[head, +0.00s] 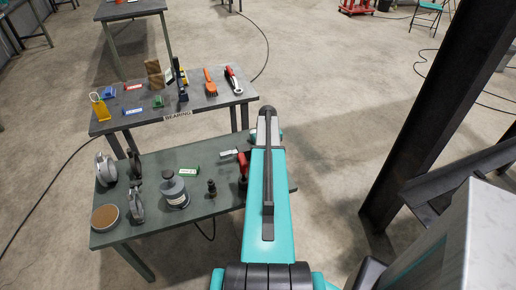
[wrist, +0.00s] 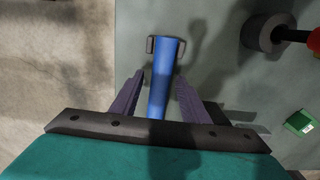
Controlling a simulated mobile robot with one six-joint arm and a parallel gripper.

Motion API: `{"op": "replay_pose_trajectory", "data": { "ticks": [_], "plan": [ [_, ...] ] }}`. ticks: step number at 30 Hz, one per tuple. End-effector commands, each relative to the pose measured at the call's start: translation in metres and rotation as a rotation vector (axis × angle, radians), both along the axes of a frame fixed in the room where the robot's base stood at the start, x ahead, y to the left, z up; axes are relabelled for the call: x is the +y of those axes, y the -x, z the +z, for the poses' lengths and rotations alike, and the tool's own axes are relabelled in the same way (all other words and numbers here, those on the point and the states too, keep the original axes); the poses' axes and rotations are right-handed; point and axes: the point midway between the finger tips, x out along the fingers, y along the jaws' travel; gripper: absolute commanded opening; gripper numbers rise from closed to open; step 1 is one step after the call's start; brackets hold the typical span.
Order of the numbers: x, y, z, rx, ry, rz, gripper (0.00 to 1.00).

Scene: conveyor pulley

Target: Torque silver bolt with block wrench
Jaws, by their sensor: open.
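In the wrist view, my gripper (wrist: 158,82) is open, with one finger on each side of a blue handle (wrist: 162,72). In the head view, my arm hides the gripper and the blue tool. I do not make out a silver bolt in either view.
The back table (head: 140,117) carries several hand tools. A dark steel column (head: 430,120) stands at right.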

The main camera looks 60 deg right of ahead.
Motion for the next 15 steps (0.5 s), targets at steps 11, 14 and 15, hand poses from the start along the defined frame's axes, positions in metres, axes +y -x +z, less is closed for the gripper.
{"op": "replay_pose_trajectory", "data": {
  "ticks": [11, 14, 15],
  "plan": [
    [0.0003, -0.0005, 0.0003, 0.000, 0.000, 0.001, 0.00],
    [-0.0001, -0.0009, 0.0011, -0.002, 0.001, 0.001, 0.00],
    [0.0000, -0.0009, 0.0012, -0.002, 0.001, 0.001, 0.00]
  ]
}}
